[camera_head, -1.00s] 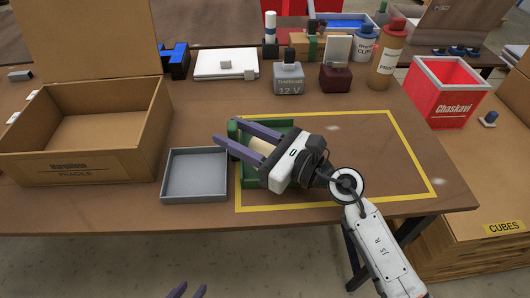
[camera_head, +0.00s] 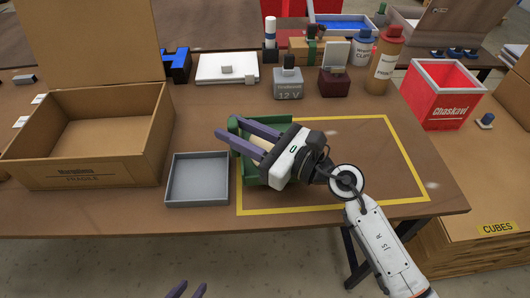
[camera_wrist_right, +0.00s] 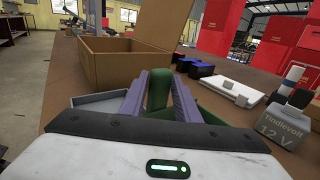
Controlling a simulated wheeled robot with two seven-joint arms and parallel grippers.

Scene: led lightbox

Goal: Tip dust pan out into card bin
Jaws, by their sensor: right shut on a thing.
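The green dust pan (camera_head: 238,124) lies at the left end of the yellow-taped area, partly hidden under my right gripper (camera_head: 228,138). In the right wrist view my right gripper (camera_wrist_right: 158,85) has its purple fingers on either side of the pan's upright green handle (camera_wrist_right: 159,92) and is shut on it. A pale patch shows between the fingers in the head view; I cannot tell what it is. Only the fingertips of my left gripper (camera_head: 187,291) show at the bottom edge, apart and empty.
A shallow grey tray (camera_head: 197,203) lies between the box and the pan. A 12 V block (camera_head: 288,88), a dark red block (camera_head: 335,82) and bottles stand behind. A red bin (camera_head: 442,98) is at the right. The right part of the taped area is clear.

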